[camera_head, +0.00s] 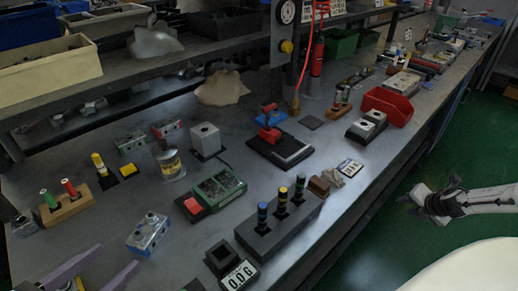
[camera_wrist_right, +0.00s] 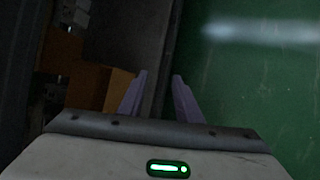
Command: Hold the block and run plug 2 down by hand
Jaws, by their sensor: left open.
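A metal valve block with a blue base (camera_head: 148,233) sits on the bench near the front left, with round ports on top. My left gripper (camera_head: 116,258) is at the bottom left edge, just short of this block; its two purple fingers are apart and empty. A wooden stand (camera_head: 68,210) to the left holds a green and a red plug. I cannot tell which is plug 2. My right gripper (camera_head: 432,200) is off the bench, over the floor; in the right wrist view its fingers (camera_wrist_right: 160,75) are apart and empty.
A green box with a red button (camera_head: 218,190) and a round can (camera_head: 171,163) stand mid-bench. A numbered display (camera_head: 240,275) is at the front. More ported blocks (camera_head: 132,143) stand behind. Shelves with bins (camera_head: 45,82) run along the back. Green floor lies right of the bench.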

